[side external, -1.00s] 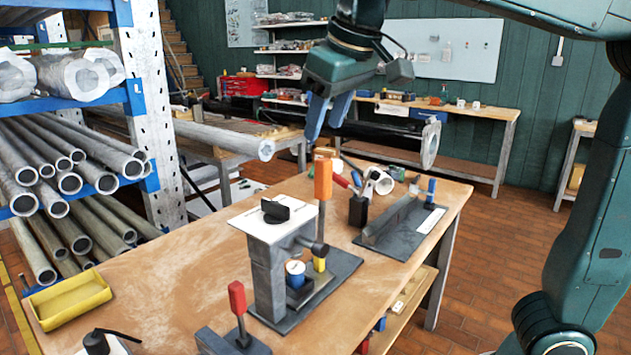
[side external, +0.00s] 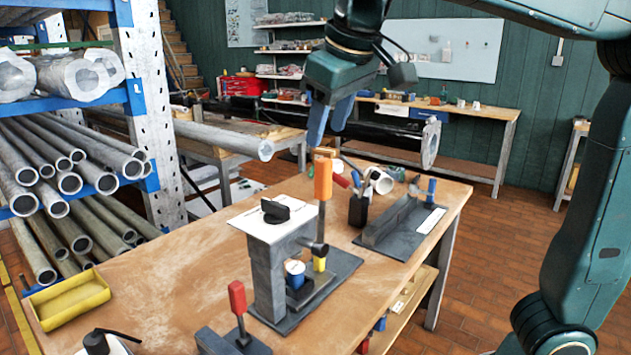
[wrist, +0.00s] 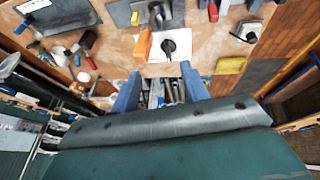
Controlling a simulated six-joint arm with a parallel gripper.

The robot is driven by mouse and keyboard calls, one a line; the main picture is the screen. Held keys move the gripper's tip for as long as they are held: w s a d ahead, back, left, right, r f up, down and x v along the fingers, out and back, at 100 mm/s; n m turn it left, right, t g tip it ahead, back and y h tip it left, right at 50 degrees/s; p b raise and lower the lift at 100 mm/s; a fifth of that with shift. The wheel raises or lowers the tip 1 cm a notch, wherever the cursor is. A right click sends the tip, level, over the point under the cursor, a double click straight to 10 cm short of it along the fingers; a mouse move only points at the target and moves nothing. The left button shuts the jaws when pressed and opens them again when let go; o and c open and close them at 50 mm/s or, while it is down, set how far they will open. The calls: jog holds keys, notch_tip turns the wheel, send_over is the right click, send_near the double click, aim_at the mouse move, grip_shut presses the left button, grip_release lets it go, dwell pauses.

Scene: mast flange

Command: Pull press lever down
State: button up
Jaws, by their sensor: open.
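The press (side external: 268,280) stands on a dark base plate on the wooden bench, with a white top plate carrying a black knob. Its lever has an orange handle (side external: 323,180) and stands upright at the press's right side. In the wrist view the orange handle (wrist: 142,46) shows just beyond the left finger, beside the white top plate (wrist: 170,45). My gripper (side external: 328,134) is open and empty, above and behind the handle in the side view. Both blue fingers (wrist: 160,74) show in the wrist view. No contact with the handle is visible.
A red-handled clamp (side external: 238,299) stands in front of the press. A dark fixture (side external: 392,225) and a black tool holder (side external: 359,209) stand at the right. A yellow tray (side external: 70,300) lies at the left.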

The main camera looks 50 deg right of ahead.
jog(key=r+y, duration=0.1)
jog(key=y, duration=0.1)
send_over(321, 178)
jog(key=s, duration=0.2)
jog(key=shift+s+d+m, duration=0.3)
jog(key=shift+s+d, duration=0.7)
jog(key=shift+s, duration=0.1)
jog(key=shift+f, duration=0.25)
jog(key=shift+a+x, duration=0.1)
jog(key=shift+x, duration=3.25)
jog(key=shift+a+x, duration=0.15)
jog(key=shift+x, duration=3.25)
jog(key=shift+w, duration=0.1)
jog(key=shift+c, duration=0.4)
grip_shut()
